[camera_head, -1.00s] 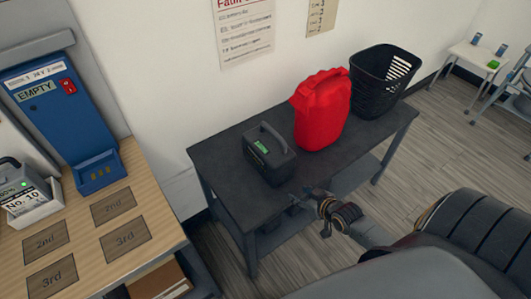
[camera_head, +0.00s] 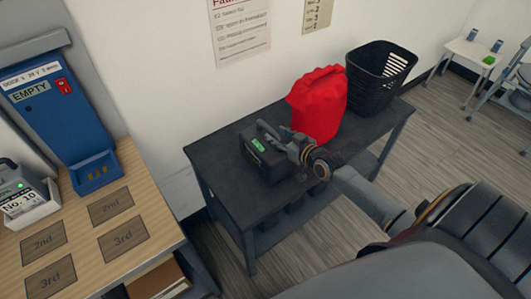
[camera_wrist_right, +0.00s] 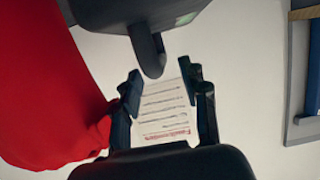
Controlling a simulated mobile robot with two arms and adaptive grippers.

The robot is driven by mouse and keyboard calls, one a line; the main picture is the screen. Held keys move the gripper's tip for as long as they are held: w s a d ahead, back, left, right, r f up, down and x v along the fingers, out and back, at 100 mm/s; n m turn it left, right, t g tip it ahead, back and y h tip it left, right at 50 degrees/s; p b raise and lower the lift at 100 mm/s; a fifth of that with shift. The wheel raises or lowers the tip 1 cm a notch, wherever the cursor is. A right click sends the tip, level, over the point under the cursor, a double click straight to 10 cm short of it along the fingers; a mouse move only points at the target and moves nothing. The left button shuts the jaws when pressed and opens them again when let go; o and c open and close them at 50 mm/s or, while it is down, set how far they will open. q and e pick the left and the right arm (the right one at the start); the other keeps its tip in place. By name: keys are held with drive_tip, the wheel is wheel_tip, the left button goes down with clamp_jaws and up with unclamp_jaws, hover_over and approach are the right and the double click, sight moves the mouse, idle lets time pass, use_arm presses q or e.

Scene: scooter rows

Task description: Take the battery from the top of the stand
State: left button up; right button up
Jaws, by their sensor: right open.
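The dark battery (camera_head: 258,163) with a green label stands upright on top of the dark stand (camera_head: 222,186), near its left end. My right gripper (camera_head: 282,142) is at the upper right side of the battery, by its handle, and partly covers it. In the right wrist view my right gripper (camera_wrist_right: 163,84) is open. The battery's handle (camera_wrist_right: 149,52) points toward the gap between the fingers, and its end is near the fingertips. The fingers do not clasp it. My left gripper is not in view.
At the left, a wooden counter (camera_head: 85,225) carries a blue dock (camera_head: 62,120) and another battery (camera_head: 20,185). A wall is behind the stand.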

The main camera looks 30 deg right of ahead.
sight(270, 128)
drive_tip(key=x, duration=0.5)
drive_tip(key=shift+w+d, duration=0.1)
clamp_jaws()
drive_tip(key=shift+w+d+r, duration=0.1)
drive_tip(key=shift+w+r, duration=0.05)
drive_tip(key=shift+r, duration=0.2)
